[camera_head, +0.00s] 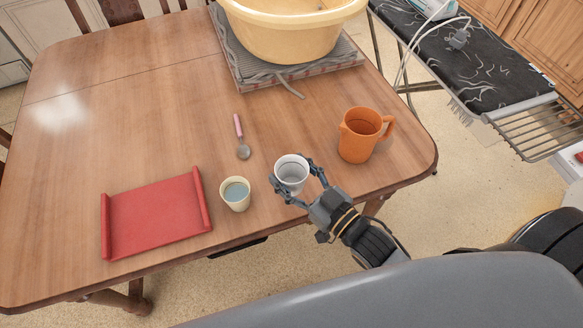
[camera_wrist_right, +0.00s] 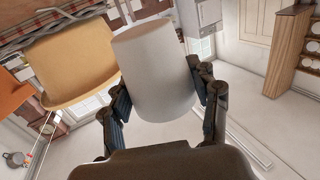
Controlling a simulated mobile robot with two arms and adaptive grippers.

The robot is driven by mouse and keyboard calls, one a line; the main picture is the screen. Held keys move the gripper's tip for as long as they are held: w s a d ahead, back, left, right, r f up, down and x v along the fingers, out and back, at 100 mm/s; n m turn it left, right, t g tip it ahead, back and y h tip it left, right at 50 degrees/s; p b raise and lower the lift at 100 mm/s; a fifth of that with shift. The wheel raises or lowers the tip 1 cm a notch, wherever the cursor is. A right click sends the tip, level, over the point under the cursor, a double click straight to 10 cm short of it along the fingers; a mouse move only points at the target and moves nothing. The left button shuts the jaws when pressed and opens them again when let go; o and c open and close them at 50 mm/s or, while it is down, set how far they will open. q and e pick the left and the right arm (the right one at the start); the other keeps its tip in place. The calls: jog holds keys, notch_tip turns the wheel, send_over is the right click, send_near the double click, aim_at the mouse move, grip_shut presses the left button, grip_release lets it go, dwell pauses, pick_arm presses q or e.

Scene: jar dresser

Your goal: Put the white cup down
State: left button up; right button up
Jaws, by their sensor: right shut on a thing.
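The white cup (camera_head: 291,172) is upright in the head view, near the table's front edge. My right gripper (camera_head: 296,184) is shut on it, with a finger on each side. In the right wrist view the cup (camera_wrist_right: 155,70) fills the space between the fingers of the gripper (camera_wrist_right: 160,105). I cannot tell whether its base touches the wooden table (camera_head: 120,130). My left gripper does not show.
A small cream cup (camera_head: 236,197) with bluish contents stands just left. An orange mug (camera_head: 358,138) stands to the right. A spoon (camera_head: 241,139), a red tray (camera_head: 155,216) and a big yellow basin (camera_head: 285,35) are also on the table. The left middle is clear.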

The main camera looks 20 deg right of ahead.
jog(key=s+a+r, duration=0.2)
jog(key=s+r, duration=0.1)
jog(key=s, duration=0.5)
jog(key=shift+s+a+r+b, duration=0.15)
jog(key=shift+a+r+b, duration=0.1)
jog(key=shift+r+b, duration=0.1)
jog(key=w+d+r+m+t+h, duration=0.1)
jog(key=w+d+r+m+h, duration=0.1)
jog(key=w+d+m+h, duration=0.3)
jog(key=d+h, duration=0.2)
jog(key=d, duration=0.2)
jog(key=shift+d+t+h, duration=0.3)
jog(key=s+a+f+n+g+y, duration=0.1)
jog(key=s+a+f+n+y, duration=0.1)
jog(key=s+a+n+y, duration=0.3)
jog(key=a+y, duration=0.2)
jog(key=a, duration=0.2)
jog(key=shift+a+g+y, duration=0.3)
